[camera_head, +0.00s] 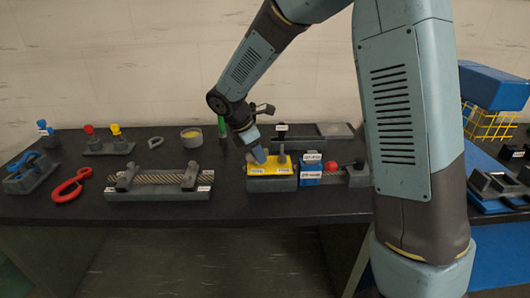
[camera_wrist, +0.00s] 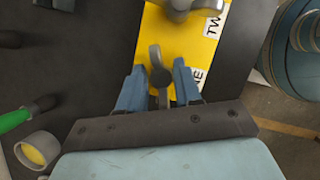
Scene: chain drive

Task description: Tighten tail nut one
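A yellow-topped block (camera_head: 257,170) stands on the dark bench, with two grey nuts with lever handles on its top. In the wrist view the yellow plate (camera_wrist: 150,28) bears a partly hidden label ending in "NE" beside the nearer nut (camera_wrist: 160,77), which I take as tail nut one. The farther nut (camera_wrist: 180,8) is by a label starting "TW"; it also shows in the head view (camera_head: 282,158). My gripper (camera_wrist: 159,66) is open, its blue fingers on either side of the nearer nut with small gaps. In the head view my gripper (camera_head: 259,157) hides that nut.
A chain fixture (camera_head: 158,193), a red hook (camera_head: 70,187) and a cup (camera_head: 191,138) are to the left. A green-handled tool (camera_head: 222,127) stands behind.

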